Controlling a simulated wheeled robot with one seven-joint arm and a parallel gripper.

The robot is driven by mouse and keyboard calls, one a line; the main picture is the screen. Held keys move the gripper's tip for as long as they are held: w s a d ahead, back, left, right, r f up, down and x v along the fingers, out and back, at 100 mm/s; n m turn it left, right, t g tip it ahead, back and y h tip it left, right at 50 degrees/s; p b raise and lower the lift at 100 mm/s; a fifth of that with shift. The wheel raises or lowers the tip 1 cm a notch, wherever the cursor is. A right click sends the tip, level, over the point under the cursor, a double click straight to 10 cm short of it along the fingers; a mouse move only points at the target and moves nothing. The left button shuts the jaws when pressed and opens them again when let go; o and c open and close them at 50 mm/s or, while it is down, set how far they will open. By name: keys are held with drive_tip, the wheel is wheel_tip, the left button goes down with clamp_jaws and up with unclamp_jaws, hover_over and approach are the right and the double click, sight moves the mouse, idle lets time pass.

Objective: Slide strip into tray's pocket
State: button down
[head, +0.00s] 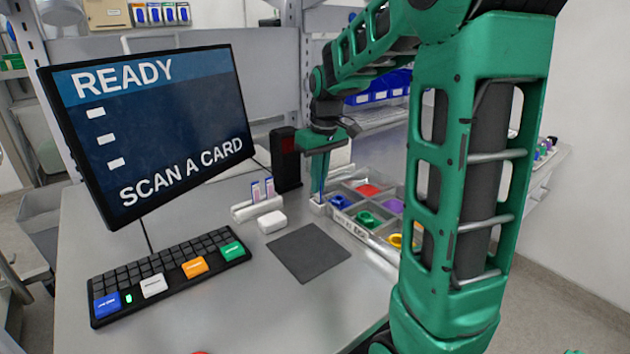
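My gripper (322,152) is at the far end of my green arm, above the near-left corner of the tray (349,226). A thin blue-green upright strip (319,178) hangs straight below the gripper, its top meeting the fingers. The gripper looks shut on it, though the fingers are small here. The strip's lower end reaches the small white pocket (318,206) at the tray's corner. I cannot tell how far inside it is. The tray's compartments hold blue, green, red, purple and yellow pieces. My arm hides the tray's right part.
A white holder (254,210) with two upright cards stands left of the tray, beside a small white box (271,222). A dark mat (308,253) lies in front. A monitor (155,125) and a keyboard (165,272) are at left. A dark post (286,160) stands close behind the gripper.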

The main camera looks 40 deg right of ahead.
drive_tip(key=shift+f, duration=0.8)
drive_tip(key=c, duration=1.3)
unclamp_jaws()
drive_tip(key=shift+c, duration=0.2)
drive_tip(key=shift+r, duration=0.1)
drive_tip(key=shift+r, duration=4.4)
drive_tip(key=shift+s, duration=0.1)
